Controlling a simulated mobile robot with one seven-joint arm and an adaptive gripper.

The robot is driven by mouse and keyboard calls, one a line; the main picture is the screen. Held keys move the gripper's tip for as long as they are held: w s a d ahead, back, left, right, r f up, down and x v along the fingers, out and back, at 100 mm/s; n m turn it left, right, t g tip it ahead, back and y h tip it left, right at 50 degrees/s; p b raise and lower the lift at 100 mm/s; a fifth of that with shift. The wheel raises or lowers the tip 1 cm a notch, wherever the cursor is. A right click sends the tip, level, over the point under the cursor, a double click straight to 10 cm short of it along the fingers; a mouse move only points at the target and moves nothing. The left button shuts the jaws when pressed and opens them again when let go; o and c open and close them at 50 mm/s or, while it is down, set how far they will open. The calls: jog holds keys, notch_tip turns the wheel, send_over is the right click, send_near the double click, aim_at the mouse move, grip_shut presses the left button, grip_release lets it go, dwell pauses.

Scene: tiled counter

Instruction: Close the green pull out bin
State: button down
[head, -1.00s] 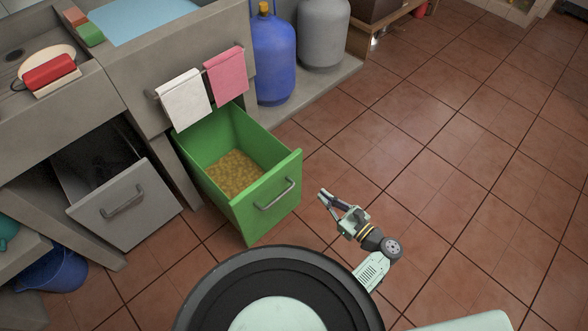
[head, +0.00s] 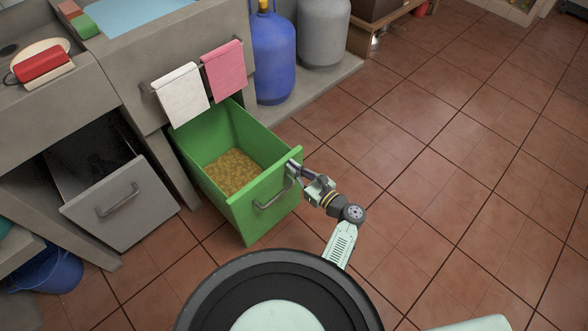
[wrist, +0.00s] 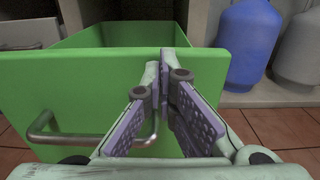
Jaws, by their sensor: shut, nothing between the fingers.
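The green pull-out bin (head: 262,196) stands pulled out from under the counter, with yellowish-brown grainy stuff inside. Its front panel carries a grey bar handle (head: 272,196). My gripper (head: 293,168) is at the right end of the front panel, near the upper edge and the handle's right end. In the wrist view, the green front panel (wrist: 90,85) fills the left and middle. My gripper (wrist: 165,62) is shut and empty there, its fingertips near the panel's right part. I cannot tell whether they touch it. The handle (wrist: 75,136) is partly hidden behind the fingers.
A grey pull-out bin (head: 120,210) also stands open on the left. A white towel (head: 181,95) and a pink towel (head: 223,70) hang above the green bin. A blue gas cylinder (head: 271,55) and a grey one (head: 322,32) stand behind. The tiled floor (head: 440,170) at right is clear.

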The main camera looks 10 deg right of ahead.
dwell(0.3)
jog(key=b+x, duration=1.2)
jog(key=x, duration=2.2)
jog(key=shift+b, duration=0.35)
jog(key=shift+w+a+r, duration=0.1)
jog(key=shift+w+r, duration=0.05)
jog(key=shift+r, duration=0.05)
